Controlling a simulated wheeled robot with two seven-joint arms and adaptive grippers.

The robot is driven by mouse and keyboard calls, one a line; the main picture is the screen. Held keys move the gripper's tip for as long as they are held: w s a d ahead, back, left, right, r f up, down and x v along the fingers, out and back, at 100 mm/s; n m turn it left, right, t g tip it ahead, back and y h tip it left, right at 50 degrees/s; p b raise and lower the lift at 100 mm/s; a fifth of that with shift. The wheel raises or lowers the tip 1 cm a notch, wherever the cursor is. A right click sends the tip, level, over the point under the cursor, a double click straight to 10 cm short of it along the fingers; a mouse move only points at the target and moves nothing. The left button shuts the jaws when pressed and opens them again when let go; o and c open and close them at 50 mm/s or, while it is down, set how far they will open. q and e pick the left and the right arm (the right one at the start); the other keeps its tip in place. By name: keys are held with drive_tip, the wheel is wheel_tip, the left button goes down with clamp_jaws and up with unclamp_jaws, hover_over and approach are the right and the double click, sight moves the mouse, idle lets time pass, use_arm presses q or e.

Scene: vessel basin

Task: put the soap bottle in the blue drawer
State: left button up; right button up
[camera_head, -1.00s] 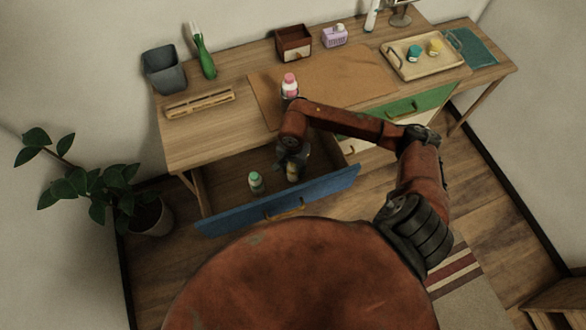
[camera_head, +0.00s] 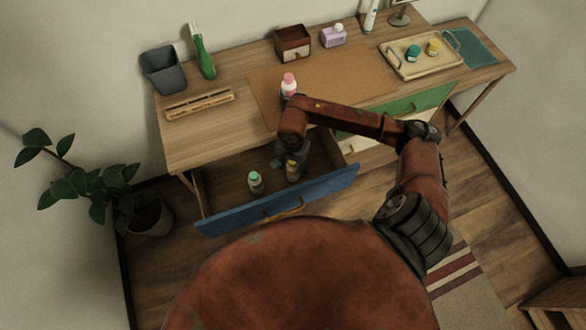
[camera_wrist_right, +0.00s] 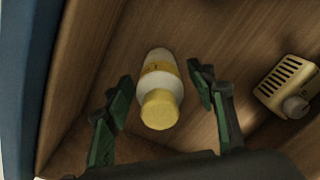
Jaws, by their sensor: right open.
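A white bottle with a yellow cap and yellow label (camera_head: 293,172) stands upright in the open blue drawer (camera_head: 235,213). In the right wrist view this bottle (camera_wrist_right: 160,90) shows between my fingers, with clear gaps on both sides. My right gripper (camera_head: 285,157) is open over the drawer, just behind the bottle; it also shows in the right wrist view (camera_wrist_right: 162,82). A green-capped bottle (camera_head: 256,184) stands to the left in the same drawer. A white bottle with a pink cap (camera_head: 289,86) stands on the desk. No readable label tells which is the soap bottle. My left gripper is out of view.
A cream slotted object (camera_wrist_right: 287,86) lies deeper in the drawer. The desk holds a brown mat (camera_head: 340,75), a small box (camera_head: 292,43), a purple container (camera_head: 333,38) and a tray (camera_head: 395,68). A potted plant (camera_head: 150,215) stands left of the drawer.

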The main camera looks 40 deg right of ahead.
wheel_tip(320, 180, up, 10)
drive_tip(key=shift+r+p, duration=0.25)
drive_tip(key=shift+p, duration=0.25)
